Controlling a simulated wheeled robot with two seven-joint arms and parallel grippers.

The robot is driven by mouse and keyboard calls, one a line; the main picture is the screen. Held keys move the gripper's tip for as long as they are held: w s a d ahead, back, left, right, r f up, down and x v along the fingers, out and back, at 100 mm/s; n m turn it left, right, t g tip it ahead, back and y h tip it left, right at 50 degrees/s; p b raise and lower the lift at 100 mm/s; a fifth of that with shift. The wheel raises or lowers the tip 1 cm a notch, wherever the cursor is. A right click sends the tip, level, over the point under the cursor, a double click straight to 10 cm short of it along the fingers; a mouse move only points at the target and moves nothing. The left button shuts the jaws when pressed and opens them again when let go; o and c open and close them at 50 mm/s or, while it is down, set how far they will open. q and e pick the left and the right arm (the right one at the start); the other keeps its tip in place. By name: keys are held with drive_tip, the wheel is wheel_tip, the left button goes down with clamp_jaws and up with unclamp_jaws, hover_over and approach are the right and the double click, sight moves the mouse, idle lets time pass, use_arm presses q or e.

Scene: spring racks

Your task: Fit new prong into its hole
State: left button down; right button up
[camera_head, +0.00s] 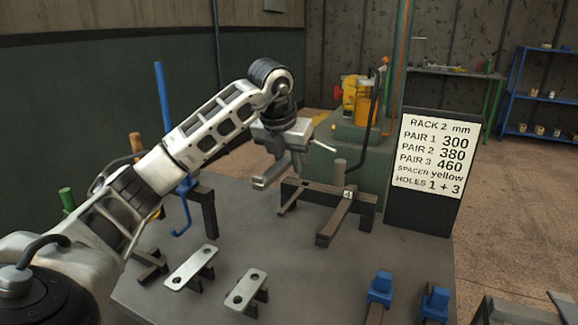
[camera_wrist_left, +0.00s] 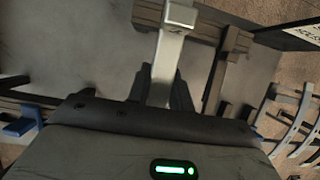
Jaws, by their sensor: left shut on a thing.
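My left gripper (camera_head: 295,162) is shut on a light grey metal bar, which I take for the new prong (camera_head: 270,174). It holds the bar above the table, close to the left end of a dark rack (camera_head: 365,202). In the left wrist view the bar (camera_wrist_left: 168,60) runs forward between the fingers (camera_wrist_left: 163,92) to a blocky, marked end, which overlaps the dark rack beam (camera_wrist_left: 216,29). I cannot tell whether they touch. The rack has dark prongs, one with a small white label (camera_head: 348,194). My right gripper is not in view.
Two light plates with holes (camera_head: 192,266) (camera_head: 246,290) rest on dark supports at the front left. Blue clamps (camera_head: 380,288) stand at the front right. A sign (camera_head: 427,155) lists pair sizes, yellow spacer and holes 1 + 3. The middle front table is clear.

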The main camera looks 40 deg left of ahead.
sight(265, 181)
use_arm(q)
drive_tip(key=c, duration=1.8)
unclamp_jaws()
drive_tip(key=shift+r, duration=0.1)
drive_tip(key=shift+c, duration=0.2)
clamp_jaws()
drive_tip(key=shift+s+d+b, duration=0.35)
drive_tip(key=shift+s+b, duration=0.3)
drive_tip(key=shift+s, duration=0.55)
drive_tip(key=shift+s+d+b, duration=0.4)
drive_tip(key=shift+s+b, duration=0.25)
drive_tip(key=shift+s, duration=0.5)
drive_tip(key=shift+s+d+b, duration=0.35)
drive_tip(key=shift+s+b, duration=0.3)
drive_tip(key=shift+s, duration=0.55)
drive_tip(key=shift+s+d+b, duration=0.2)
drive_tip(key=shift+s+b, duration=0.1)
drive_tip(key=shift+s, duration=0.35)
drive_tip(key=shift+s+d+b, duration=0.2)
drive_tip(key=shift+s+b, duration=0.05)
drive_tip(key=shift+s, duration=0.35)
